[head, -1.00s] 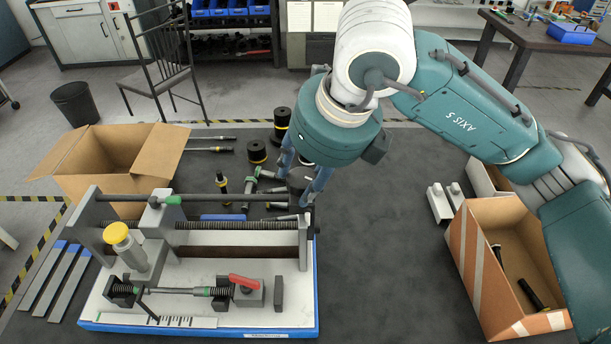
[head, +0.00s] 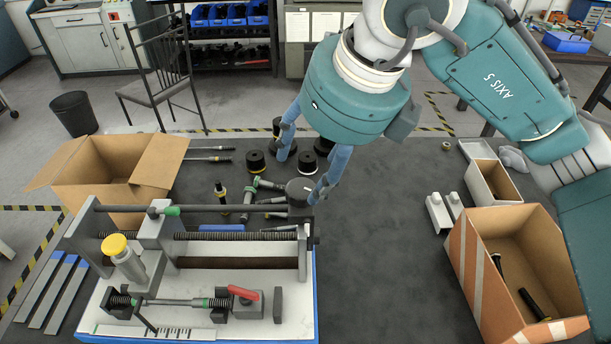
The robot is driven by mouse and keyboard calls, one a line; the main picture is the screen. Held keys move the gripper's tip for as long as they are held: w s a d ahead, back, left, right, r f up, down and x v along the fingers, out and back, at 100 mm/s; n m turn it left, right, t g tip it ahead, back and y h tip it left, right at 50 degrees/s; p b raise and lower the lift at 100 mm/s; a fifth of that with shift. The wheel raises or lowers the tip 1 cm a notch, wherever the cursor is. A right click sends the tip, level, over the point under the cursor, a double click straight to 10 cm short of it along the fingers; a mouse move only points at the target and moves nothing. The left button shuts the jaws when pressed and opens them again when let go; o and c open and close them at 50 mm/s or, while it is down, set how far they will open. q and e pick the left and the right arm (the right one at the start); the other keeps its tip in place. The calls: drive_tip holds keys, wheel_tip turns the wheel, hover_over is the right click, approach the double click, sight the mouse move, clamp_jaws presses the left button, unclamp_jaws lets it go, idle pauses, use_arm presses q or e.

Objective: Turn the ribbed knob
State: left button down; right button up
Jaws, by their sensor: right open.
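The tensile frame (head: 215,262) stands on a white plate with a blue edge at the left front of the table. A dark grey round knob (head: 300,191) shows at its right rear end; its ribs are too small to make out, and I take it for the ribbed knob. My right gripper (head: 300,178) is open and tilted, with its blue fingers spread. One fingertip is just right of the knob in the picture, the other above and left of it. Nothing is held. I cannot tell whether a finger touches the knob. My left gripper is not in view.
A cardboard box (head: 82,180) stands at the back left. A striped open box (head: 470,262) holds dark parts at the right. Black round weights (head: 256,162) and loose fittings lie behind the frame. The dark table (head: 385,270) is bare between frame and striped box.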

drive_tip(key=v, duration=0.5)
drive_tip(key=shift+r, duration=0.15)
